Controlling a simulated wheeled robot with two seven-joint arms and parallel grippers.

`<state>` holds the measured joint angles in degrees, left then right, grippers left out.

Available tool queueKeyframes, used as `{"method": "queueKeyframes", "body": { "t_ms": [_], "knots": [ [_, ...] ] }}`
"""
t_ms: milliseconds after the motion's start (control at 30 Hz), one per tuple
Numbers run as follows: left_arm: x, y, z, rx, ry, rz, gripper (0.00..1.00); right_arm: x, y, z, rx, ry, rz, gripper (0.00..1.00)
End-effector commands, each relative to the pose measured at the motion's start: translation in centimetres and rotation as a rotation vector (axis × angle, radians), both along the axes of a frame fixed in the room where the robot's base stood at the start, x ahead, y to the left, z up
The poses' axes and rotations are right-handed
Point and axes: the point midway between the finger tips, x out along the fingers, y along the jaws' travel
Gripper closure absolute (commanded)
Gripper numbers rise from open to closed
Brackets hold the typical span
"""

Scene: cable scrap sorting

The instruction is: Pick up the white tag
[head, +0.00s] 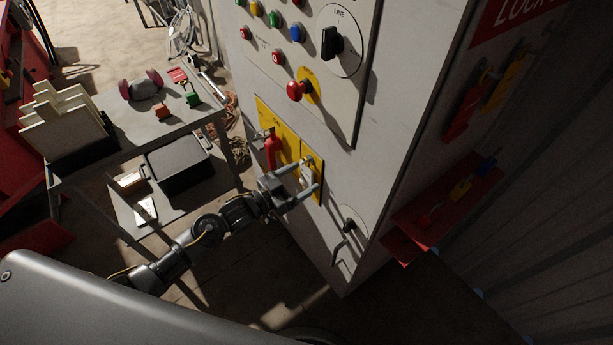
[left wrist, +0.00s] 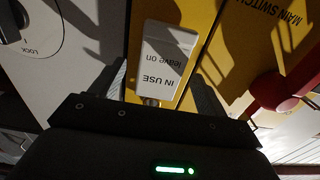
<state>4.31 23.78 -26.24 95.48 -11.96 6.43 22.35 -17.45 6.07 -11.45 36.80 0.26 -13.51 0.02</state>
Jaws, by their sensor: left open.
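The white tag (left wrist: 163,62) hangs against the yellow plate on the cabinet front. In the left wrist view it reads "IN USE leave on" upside down, and a small metal piece shows at its near end. In the head view it is a small pale patch (head: 306,172) partly among the fingers. My left gripper (head: 311,176) is open at the yellow plate. In the left wrist view one finger is on each side of the tag, with visible gaps. My right gripper is in neither view.
A red switch handle (head: 271,150) sticks out just left of my left gripper. The grey cabinet (head: 330,225) carries buttons above and a black lock knob (head: 348,225) below right. A metal cart (head: 120,130) stands at left; a red tray (head: 440,225) juts out at right.

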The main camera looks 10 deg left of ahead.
Motion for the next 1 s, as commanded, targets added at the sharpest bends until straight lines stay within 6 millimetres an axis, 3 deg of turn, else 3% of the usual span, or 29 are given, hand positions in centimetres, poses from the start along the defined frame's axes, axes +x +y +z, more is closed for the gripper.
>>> {"method": "queueKeyframes", "body": {
  "t_ms": [67, 500, 867, 1000],
  "knots": [
    [0.0, 0.0, 0.0, 0.0, 0.0, 0.0, 0.26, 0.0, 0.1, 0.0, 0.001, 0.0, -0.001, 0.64],
    [0.0, 0.0, 0.0, 0.0, 0.0, 0.0, 0.83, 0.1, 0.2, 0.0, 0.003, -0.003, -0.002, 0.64],
    [0.0, -0.1, 1.0, -0.001, 0.001, -0.001, 0.83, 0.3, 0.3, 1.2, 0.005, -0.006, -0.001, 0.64],
    [-0.6, 1.1, 0.7, 0.001, 0.002, -0.009, 0.83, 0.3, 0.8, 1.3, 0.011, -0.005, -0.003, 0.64]
  ]
}}
